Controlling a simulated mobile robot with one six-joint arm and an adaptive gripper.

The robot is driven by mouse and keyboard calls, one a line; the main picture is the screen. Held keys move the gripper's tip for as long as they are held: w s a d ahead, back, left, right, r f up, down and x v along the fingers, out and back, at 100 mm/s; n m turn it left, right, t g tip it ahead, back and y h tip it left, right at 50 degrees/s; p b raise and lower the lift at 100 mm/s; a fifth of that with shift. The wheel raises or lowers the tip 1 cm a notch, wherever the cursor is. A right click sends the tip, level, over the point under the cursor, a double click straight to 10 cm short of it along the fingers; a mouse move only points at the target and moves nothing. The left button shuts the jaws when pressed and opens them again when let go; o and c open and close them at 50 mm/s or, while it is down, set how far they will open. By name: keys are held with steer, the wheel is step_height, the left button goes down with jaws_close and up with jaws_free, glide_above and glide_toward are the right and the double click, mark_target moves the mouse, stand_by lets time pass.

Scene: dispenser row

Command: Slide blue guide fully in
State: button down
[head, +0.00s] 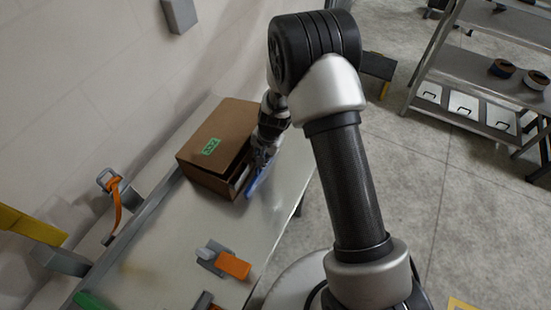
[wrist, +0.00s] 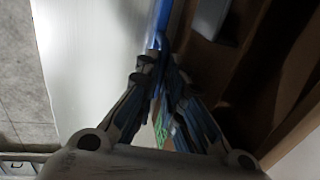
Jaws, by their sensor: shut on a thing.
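The blue guide (head: 257,182) shows in the head view as a narrow blue strip at the open front of the brown box (head: 222,133). In the wrist view the blue guide (wrist: 159,18) runs up from between the fingertips, along the edge of the pale table. My gripper (head: 263,150) is at the box's right front side. In the wrist view my gripper (wrist: 160,62) is shut on the guide's near end. My arm and the fingers hide part of the guide, and I cannot tell how far in it sits.
The table (head: 185,255) has clear surface in front of the box. An orange and grey piece (head: 232,264) lies nearer me. An orange strap (head: 115,205) hangs at the left wall. Inside the box is a grey block (wrist: 211,18). A metal shelf (head: 490,90) stands far right.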

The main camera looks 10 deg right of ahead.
steer(key=c, duration=1.7)
jaws_free()
steer(key=r, duration=0.4)
steer(key=s+d+r, duration=0.1)
steer(key=r, duration=0.6)
steer(key=shift+s+d+r, duration=0.15)
steer(key=shift+d+r, duration=0.25)
